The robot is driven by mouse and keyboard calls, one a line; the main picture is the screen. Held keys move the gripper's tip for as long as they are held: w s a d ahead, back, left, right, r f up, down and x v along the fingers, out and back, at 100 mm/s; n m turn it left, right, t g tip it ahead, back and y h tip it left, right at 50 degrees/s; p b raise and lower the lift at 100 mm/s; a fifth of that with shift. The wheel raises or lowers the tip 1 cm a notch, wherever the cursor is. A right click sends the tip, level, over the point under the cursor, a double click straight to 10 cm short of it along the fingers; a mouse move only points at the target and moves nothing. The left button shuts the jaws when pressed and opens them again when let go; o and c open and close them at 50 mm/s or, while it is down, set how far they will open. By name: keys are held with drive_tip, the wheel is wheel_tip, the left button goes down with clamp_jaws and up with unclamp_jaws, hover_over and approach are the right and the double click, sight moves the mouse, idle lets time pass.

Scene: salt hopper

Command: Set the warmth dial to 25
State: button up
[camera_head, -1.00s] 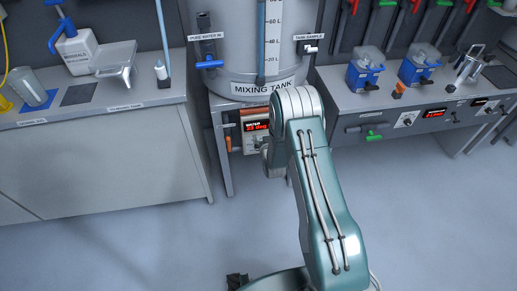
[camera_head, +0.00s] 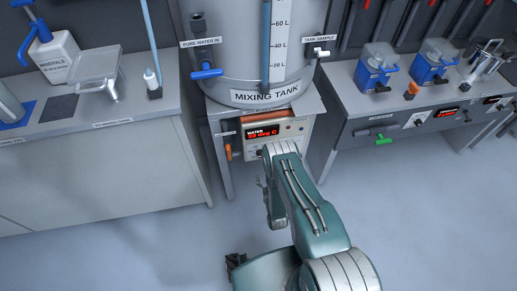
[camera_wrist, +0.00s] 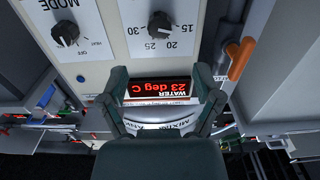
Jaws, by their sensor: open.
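The control panel (camera_head: 292,131) under the mixing tank carries a red display (camera_head: 262,133) reading water 23 deg C. In the wrist view the panel appears upside down, with the same display (camera_wrist: 160,91) between my fingers. The warmth dial (camera_wrist: 160,22) is a black knob ringed by the numbers 15, 20, 25 and 30, at the top of that view. My gripper (camera_wrist: 160,80) is open and empty, its fingertips apart from the dial.
A MODE knob (camera_wrist: 65,33) sits beside the dial. An orange handle (camera_wrist: 240,57) is near the panel's other edge. The mixing tank (camera_head: 222,88) stands above. Benches flank it, the left one (camera_head: 150,135) bare-fronted. The floor (camera_head: 420,230) is clear.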

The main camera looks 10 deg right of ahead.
drive_tip(key=w, duration=1)
drive_tip(key=shift+w, duration=0.35)
clamp_jaws()
